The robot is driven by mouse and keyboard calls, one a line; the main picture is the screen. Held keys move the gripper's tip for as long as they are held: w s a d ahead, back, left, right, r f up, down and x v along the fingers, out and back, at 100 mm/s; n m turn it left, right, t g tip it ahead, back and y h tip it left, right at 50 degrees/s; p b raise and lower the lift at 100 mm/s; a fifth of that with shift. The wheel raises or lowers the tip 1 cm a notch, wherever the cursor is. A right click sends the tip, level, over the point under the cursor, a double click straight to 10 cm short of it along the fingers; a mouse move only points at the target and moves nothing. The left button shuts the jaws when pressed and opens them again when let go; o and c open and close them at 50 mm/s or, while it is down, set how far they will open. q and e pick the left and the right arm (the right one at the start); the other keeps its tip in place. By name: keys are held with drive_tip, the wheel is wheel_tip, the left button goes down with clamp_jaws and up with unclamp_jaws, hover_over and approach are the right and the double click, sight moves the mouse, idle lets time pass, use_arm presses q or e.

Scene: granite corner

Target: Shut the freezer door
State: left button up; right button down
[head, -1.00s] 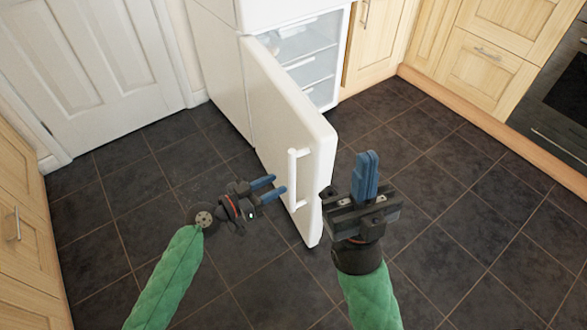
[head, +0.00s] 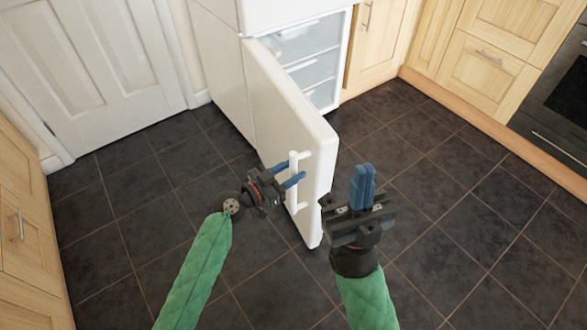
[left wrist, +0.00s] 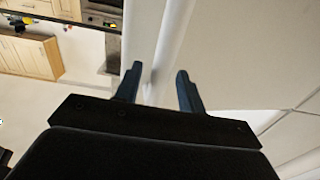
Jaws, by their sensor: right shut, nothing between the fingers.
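The white freezer door (head: 275,105) stands wide open, swung out towards me. Its white vertical bar handle (head: 292,198) is near the free edge. My left gripper (head: 294,170) is open at the handle, its blue fingertips overlapping the bar in the head view. In the left wrist view the white bar (left wrist: 174,35) runs between the two spread fingers (left wrist: 159,70); whether they touch it I cannot tell. My right gripper (head: 363,168) is shut and empty, just right of the door's free edge. The freezer compartment (head: 312,72) shows clear-fronted drawers behind the door.
A white panelled door (head: 90,70) is at the left back. Wooden cabinets (head: 490,60) line the right back, with a dark oven (head: 560,120) at the far right. A wooden cabinet (head: 25,230) stands at left. The dark tiled floor (head: 450,220) is clear.

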use_arm(q)
drive_tip(key=shift+w+d, duration=0.3)
drive_tip(key=shift+d, duration=0.1)
clamp_jaws()
drive_tip(key=shift+d, duration=0.1)
